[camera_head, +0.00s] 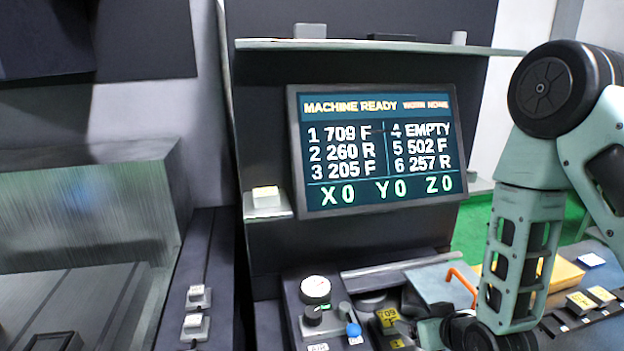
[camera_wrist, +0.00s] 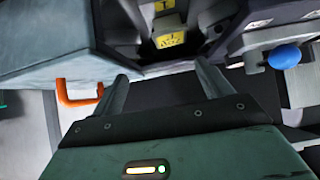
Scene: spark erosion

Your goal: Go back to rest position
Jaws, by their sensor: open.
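My gripper (camera_wrist: 165,82) is open in the wrist view, with its two fingers apart and nothing seen gripped between them. Beyond the fingertips is a dark holder with a yellow label (camera_wrist: 170,40).
A screen (camera_head: 380,150) reads MACHINE READY, with slot 4 EMPTY. Several yellow-labelled pieces (camera_head: 580,302) stand at right. A shelf (camera_head: 370,46) runs above the screen.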

